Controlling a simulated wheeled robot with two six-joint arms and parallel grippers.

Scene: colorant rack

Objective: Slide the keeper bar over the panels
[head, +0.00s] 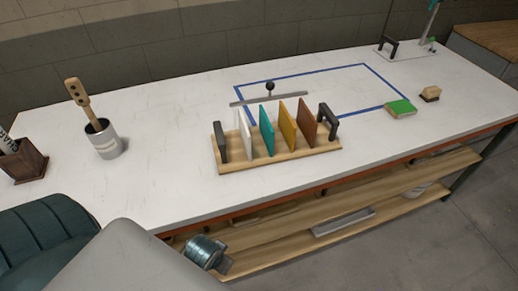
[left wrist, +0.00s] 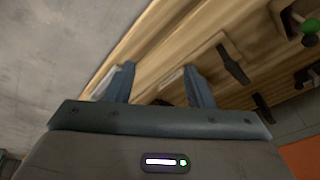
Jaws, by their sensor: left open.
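The wooden rack (head: 285,158) stands on the white table with upright panels in it: a white panel (head: 245,133), a teal panel (head: 267,130), a yellow-orange panel (head: 287,124) and a brown panel (head: 306,120). Black handles stand at its left end (head: 221,140) and right end (head: 327,121). The keeper bar (head: 283,99), a thin grey strip with a black knob (head: 270,87), lies behind the rack, apart from it as far as I can see. My left gripper (left wrist: 158,84) is open, with nothing seen between its fingers. My right gripper is not in view.
A blue tape outline (head: 374,72) marks the table behind the rack. A green-topped block (head: 400,108) and a small wooden block (head: 431,93) lie right. A metal cup (head: 107,144) with a wooden tool stands left. Wooden shelves (head: 340,218) run below the tabletop.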

